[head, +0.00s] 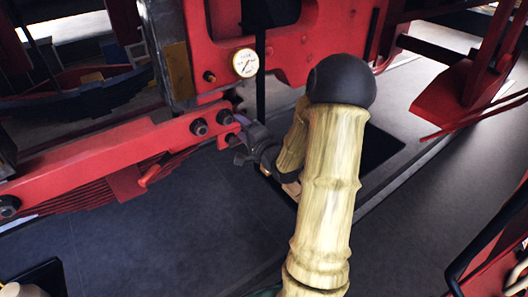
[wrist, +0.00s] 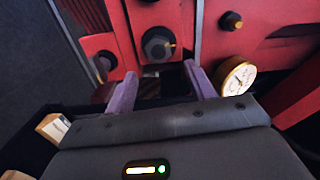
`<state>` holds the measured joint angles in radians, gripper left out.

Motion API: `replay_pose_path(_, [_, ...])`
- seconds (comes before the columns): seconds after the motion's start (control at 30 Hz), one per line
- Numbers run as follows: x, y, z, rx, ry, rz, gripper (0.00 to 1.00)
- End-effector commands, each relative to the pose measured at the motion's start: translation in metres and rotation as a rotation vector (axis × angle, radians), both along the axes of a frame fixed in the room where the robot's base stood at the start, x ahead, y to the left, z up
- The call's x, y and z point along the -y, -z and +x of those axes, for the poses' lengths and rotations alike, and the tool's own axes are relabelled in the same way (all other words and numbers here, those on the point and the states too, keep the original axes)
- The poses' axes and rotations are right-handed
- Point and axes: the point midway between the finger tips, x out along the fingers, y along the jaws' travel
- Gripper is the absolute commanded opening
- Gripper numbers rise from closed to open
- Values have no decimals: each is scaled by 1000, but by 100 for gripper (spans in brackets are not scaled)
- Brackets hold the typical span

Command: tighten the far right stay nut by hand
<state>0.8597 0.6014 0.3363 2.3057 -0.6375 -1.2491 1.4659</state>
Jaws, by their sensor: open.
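My gripper (wrist: 160,69) is open, its two purple fingers spread apart with nothing between them. In the head view my gripper (head: 240,145) is at the right end of a red bar (head: 100,157). Two dark nuts show there, one left (head: 198,127) and one right (head: 225,117), the right one close to the fingers. I cannot tell for certain which is the far right stay nut.
A round gauge (head: 244,62) is above the gripper; it also shows right of the fingers in the wrist view (wrist: 235,77). Another dark nut (wrist: 103,65) is left of the fingers. Red leaf springs (head: 85,192) hang below the bar. The grey floor (head: 190,230) in front is clear.

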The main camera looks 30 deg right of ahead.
Motion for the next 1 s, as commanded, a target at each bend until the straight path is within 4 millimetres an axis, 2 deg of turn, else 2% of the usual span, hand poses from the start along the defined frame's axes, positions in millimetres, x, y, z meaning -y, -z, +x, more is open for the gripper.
replay_pose_path(0.03, [1,3,-11,0,2,0,55])
replay_pose_path(0.47, [3,3,-97,-1,3,1,55])
replay_pose_path(1.0, [5,4,-114,7,-7,0,55])
